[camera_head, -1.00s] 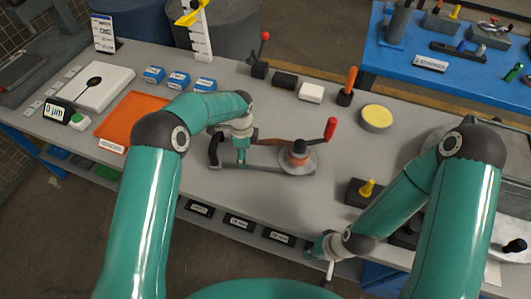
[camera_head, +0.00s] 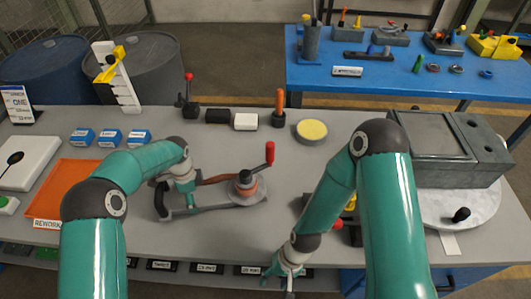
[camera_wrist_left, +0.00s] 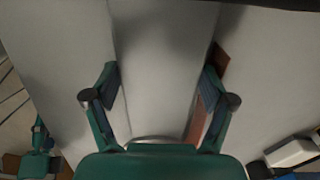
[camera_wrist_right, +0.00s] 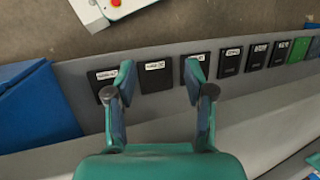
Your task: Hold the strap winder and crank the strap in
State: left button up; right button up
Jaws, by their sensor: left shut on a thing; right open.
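The strap winder (camera_head: 218,203) lies on the grey bench, a long grey frame with a black grip (camera_head: 160,200) at its left end. A brown strap (camera_head: 215,180) runs to its drum at the right. The crank ends in a red knob (camera_head: 270,153) standing above the drum. My left gripper (camera_head: 187,206) is shut on the winder's frame, left of the drum. In the left wrist view a broad grey surface fills the space between the fingers (camera_wrist_left: 160,85), with brown strap by the right finger. My right gripper (camera_head: 288,278) is open and empty near the bench's front edge, apart from the winder.
Labelled black bins (camera_wrist_right: 157,78) hang under the front edge, near my right gripper. A yellow round pad (camera_head: 312,131), several small blocks and an orange-handled tool (camera_head: 279,108) stand behind the winder. An orange tray (camera_head: 65,190) lies left. A grey machine (camera_head: 450,148) stands right.

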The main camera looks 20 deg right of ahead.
jog(key=w+a+r+m+g+y, duration=0.1)
jog(key=w+r+m+y, duration=0.1)
jog(key=w+r+m, duration=0.1)
jog(key=w+a+r+m+g+y, duration=0.1)
jog(key=w+a+r+m+y, duration=0.1)
jog(key=w+r+m+y, duration=0.1)
jog(key=w+a+r+m+g+y, duration=0.2)
jog(key=w+r+m, duration=0.2)
jog(key=r, duration=0.3)
jog(key=shift+w+m+y, duration=0.1)
jog(key=shift+m+y, duration=0.2)
jog(key=shift+m, duration=0.3)
jog(key=w+d+r+m+t+y, duration=0.2)
jog(key=w+r, duration=0.1)
jog(key=w, duration=0.1)
jog(key=m+t+y, duration=0.4)
jog(key=m+t, duration=0.1)
jog(key=t, duration=0.4)
send_near(269, 151)
jog(key=x, duration=0.3)
jog(key=w+f+x, duration=0.1)
jog(key=x, duration=0.5)
jog(key=shift+w+a+f, duration=0.15)
jog(key=shift+w+f, duration=0.2)
